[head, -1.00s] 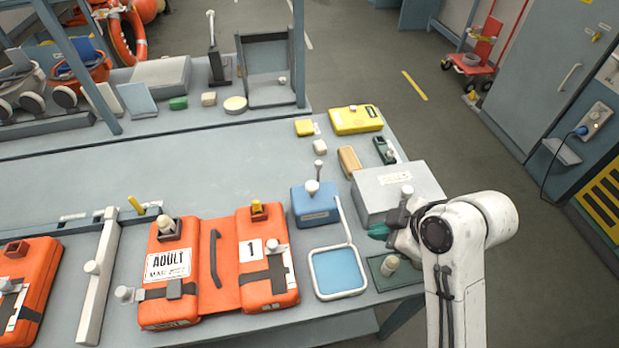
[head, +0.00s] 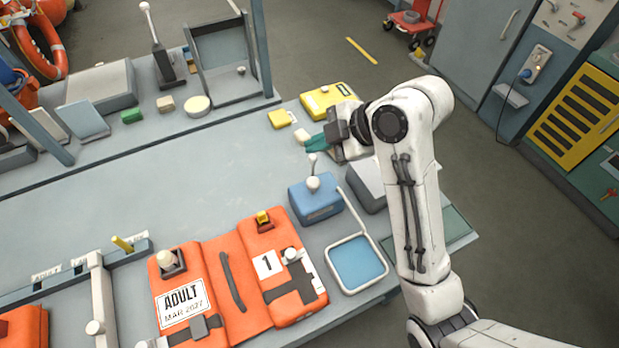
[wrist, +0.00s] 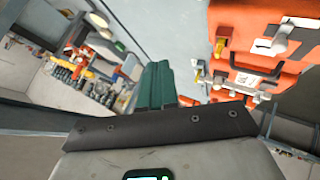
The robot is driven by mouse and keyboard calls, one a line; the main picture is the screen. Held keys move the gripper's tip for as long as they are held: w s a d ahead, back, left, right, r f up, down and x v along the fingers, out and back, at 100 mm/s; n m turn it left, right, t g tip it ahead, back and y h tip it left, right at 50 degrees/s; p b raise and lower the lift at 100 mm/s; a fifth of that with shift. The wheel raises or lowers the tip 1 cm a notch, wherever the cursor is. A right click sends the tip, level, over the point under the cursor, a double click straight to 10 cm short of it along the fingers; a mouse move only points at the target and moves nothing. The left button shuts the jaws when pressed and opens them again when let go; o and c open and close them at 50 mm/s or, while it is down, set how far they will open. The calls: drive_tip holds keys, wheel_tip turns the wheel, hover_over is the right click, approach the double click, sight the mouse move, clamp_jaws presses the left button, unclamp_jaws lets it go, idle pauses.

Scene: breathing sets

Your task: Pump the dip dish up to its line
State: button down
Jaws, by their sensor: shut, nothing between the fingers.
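The blue pump box (head: 316,200) stands on the bench near its right end. A short lever with a white ball knob (head: 313,183) sticks up from its top. A pale pipe (head: 352,208) runs from beside it to the dip dish (head: 334,277), a square white-rimmed dish with a blue inside; I cannot make out a line or the level. My gripper (head: 312,141) has its green fingers together and empty, pointing left, just beyond the lever top in the picture; I cannot tell the gap. The fingers also fill the middle of the wrist view (wrist: 155,87).
An orange lifejacket (head: 218,262) lies left of the dish. A yellow case (head: 322,98) and small yellow block (head: 281,118) lie behind my gripper. A grey box (head: 368,188) is partly hidden by my arm. The bench middle is clear.

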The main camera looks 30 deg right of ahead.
drive_tip(key=b, duration=0.7)
hover_over(310, 181)
drive_tip(key=s+d, duration=0.1)
wheel_tip(310, 181, down, 8)
drive_tip(key=shift+s+r, duration=0.1)
drive_tip(key=shift+s, duration=0.05)
drive_tip(key=shift+f, duration=0.5)
drive_tip(key=shift+f, duration=0.1)
idle(1.1)
drive_tip(key=shift+f+b, duration=0.3)
drive_tip(key=shift+b, duration=0.05)
drive_tip(key=shift+f+b, duration=0.7)
drive_tip(key=shift+f, duration=0.35)
idle(1.2)
drive_tip(key=shift+r, duration=0.1)
drive_tip(key=shift+r+p, duration=1.25)
drive_tip(key=shift+r, duration=0.2)
